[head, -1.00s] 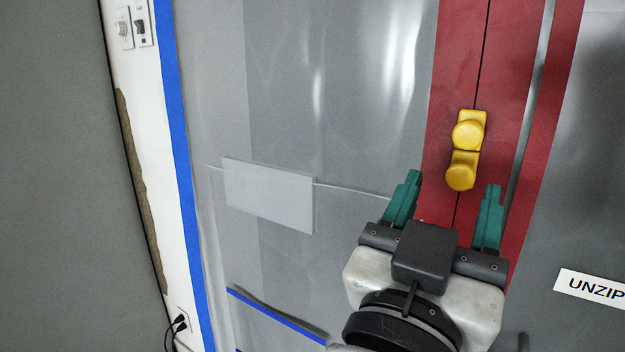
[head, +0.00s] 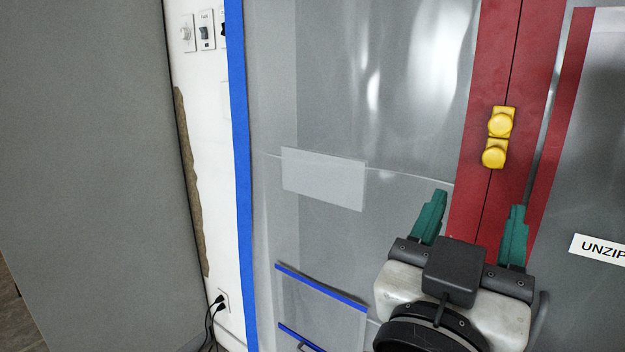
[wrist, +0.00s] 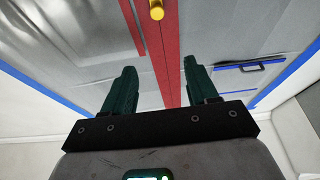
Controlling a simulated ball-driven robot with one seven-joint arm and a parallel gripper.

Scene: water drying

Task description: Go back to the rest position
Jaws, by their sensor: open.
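My gripper (head: 473,222) has two green fingers spread wide with nothing between them. In the head view it is at the lower right, in front of a plastic sheet wall with a red zipper strip (head: 505,60). Two yellow zipper pulls (head: 498,137) sit on the strip's dark seam, one above the other, above and beyond the fingertips. The wrist view also shows my gripper (wrist: 158,75) open, with the red strip (wrist: 167,62) running between the fingers and a yellow pull (wrist: 156,10) at the top edge, apart from the fingers.
A grey panel (head: 90,150) fills the left side. Beside it is a white wall with switches (head: 206,30), a socket with black cords (head: 217,302) and blue tape (head: 240,150). A blank pale plate (head: 323,178) is on the sheet. An "UNZIP" label (head: 600,248) is at the right.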

